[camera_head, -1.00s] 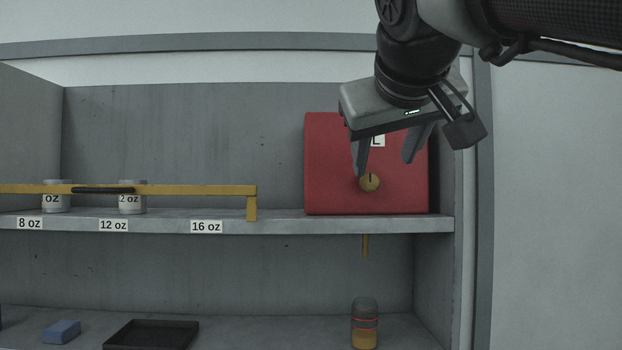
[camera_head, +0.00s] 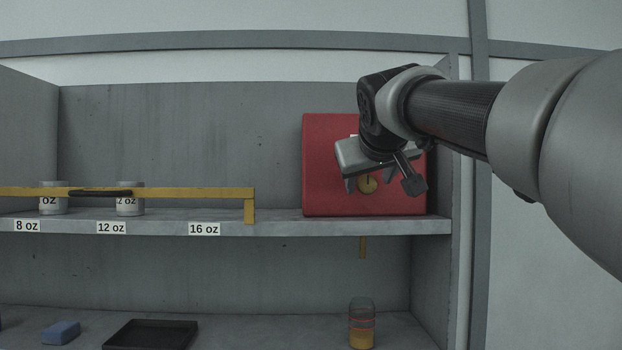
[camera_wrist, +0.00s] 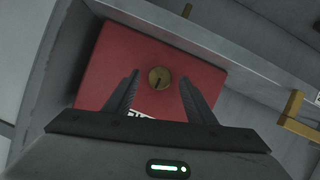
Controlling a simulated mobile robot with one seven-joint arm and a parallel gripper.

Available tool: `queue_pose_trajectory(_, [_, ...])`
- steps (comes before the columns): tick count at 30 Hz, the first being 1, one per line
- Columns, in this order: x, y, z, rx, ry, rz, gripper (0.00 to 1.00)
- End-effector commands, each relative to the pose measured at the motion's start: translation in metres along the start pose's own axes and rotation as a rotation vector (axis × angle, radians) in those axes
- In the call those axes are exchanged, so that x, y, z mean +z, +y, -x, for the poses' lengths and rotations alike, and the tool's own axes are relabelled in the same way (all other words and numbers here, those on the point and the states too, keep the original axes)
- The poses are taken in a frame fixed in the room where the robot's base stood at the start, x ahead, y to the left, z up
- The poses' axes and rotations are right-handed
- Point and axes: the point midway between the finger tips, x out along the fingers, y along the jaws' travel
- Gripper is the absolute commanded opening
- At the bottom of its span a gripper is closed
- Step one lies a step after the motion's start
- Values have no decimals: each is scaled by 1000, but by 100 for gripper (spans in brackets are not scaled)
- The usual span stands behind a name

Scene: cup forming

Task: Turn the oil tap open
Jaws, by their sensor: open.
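The oil tap is a round brass knob (camera_head: 367,184) with a dark slot or mark, on the front of a red box (camera_head: 318,165) on the upper shelf. In the wrist view the knob (camera_wrist: 159,78) lies ahead of and between my two fingers, with the red box (camera_wrist: 110,60) behind it. My gripper (camera_head: 371,186) is open and empty in front of the box, and its body covers part of the box face and most of its label. A gap to the knob seems to remain; contact cannot be told.
A yellow rail (camera_head: 200,191) with a dark handle runs along the upper shelf, left of the box. Cans (camera_head: 130,207) stand behind it. A black tray (camera_head: 150,335) and a blue block (camera_head: 61,332) lie on the lower shelf. The cabinet's right wall stands close beside the box.

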Motion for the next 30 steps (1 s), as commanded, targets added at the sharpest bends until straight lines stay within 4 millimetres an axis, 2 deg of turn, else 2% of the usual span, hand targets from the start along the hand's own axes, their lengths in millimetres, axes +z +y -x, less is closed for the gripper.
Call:
queue_pose_trajectory(6, [-1,0,-18,0,0,0,50])
queue_pose_trajectory(15, [0,0,-20,0,1,0,50])
queue_pose_trajectory(22, [0,0,-20,0,1,0,12])
queue_pose_trajectory(23, [0,0,-20,0,1,0,9])
queue_pose_trajectory(30, [0,0,-20,8,1,19,9])
